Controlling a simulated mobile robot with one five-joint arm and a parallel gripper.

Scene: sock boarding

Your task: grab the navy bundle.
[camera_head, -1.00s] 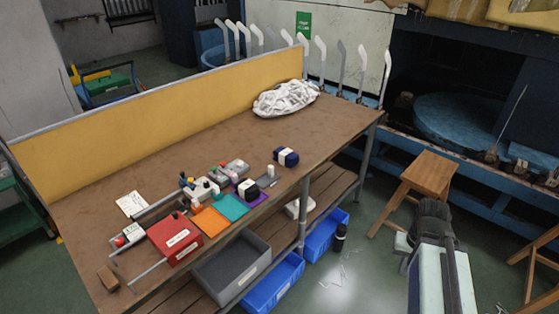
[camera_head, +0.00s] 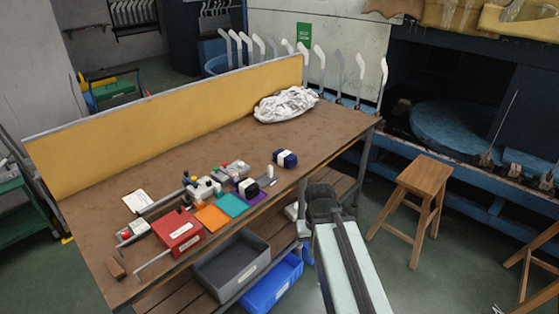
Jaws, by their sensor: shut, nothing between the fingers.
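The navy bundle (camera_head: 290,160), a rolled dark blue thing with a white band, lies on the brown table (camera_head: 190,160) near its front edge, right of the other small items. My gripper (camera_head: 321,190) is the dark end of my pale arm, just off the table's front edge, to the right of and lower in the picture than the bundle. It is shut and empty, apart from the bundle. Its fingertips are small and hard to make out. A black bundle with a white band (camera_head: 248,188) sits on a purple square to the left.
Orange (camera_head: 211,217) and teal (camera_head: 231,205) squares, a red box (camera_head: 178,231) and several small items crowd the table's left part. A white heap (camera_head: 286,104) lies at the back right. A wooden stool (camera_head: 425,178) stands right. Bins sit below the table.

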